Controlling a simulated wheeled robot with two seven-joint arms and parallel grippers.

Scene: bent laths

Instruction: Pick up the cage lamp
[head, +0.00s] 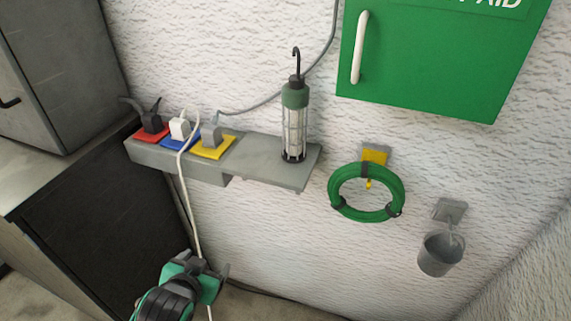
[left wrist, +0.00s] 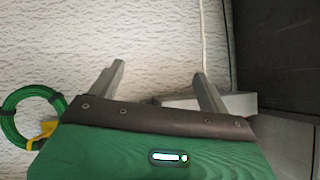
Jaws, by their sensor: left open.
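The cage lamp (head: 294,122) stands upright on the right part of the grey wall shelf (head: 262,165) in the head view. It has a green collar, a black hook on top, a clear caged tube and a dark foot. My left gripper (head: 207,264) is at the bottom of the head view, below and left of the lamp and apart from it. Its two grey fingers are spread and empty, as the left wrist view (left wrist: 160,85) also shows. I cannot make out the lamp in the left wrist view. My right gripper is in neither view.
Plugs on red (head: 152,134), blue and yellow (head: 213,147) sockets fill the shelf's left part. A white cord (head: 188,195) hangs down near my left gripper. A green hose coil (head: 366,212), a small bucket (head: 440,254) and a green first-aid cabinet (head: 440,60) are at the right.

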